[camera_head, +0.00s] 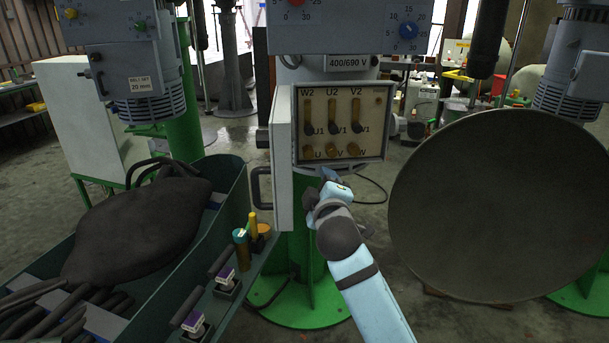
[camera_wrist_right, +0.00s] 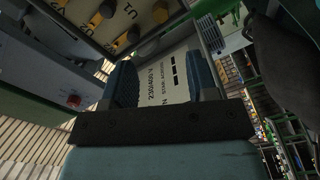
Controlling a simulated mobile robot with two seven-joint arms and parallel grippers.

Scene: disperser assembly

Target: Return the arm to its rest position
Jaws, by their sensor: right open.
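My right arm reaches up from the bottom of the head view, and its gripper (camera_head: 326,182) is just below the front of the terminal box (camera_head: 342,160). In the right wrist view the two dark ribbed fingers (camera_wrist_right: 163,82) stand apart with nothing held between them. Behind them is a pale panel (camera_wrist_right: 178,82) printed with "230/400 V". The box holds brass-coloured terminals (camera_head: 332,115) labelled W2, U2 and V2, with U1 and V1 below. Its door (camera_head: 283,165) stands open to the left. My left gripper is not in view.
A green tray (camera_head: 225,195) at left holds a dark bulky object and rods. Beside it are small purple-topped blocks (camera_head: 225,274) and yellow and teal cylinders (camera_head: 242,245). A large dark disc (camera_head: 500,205) stands at right.

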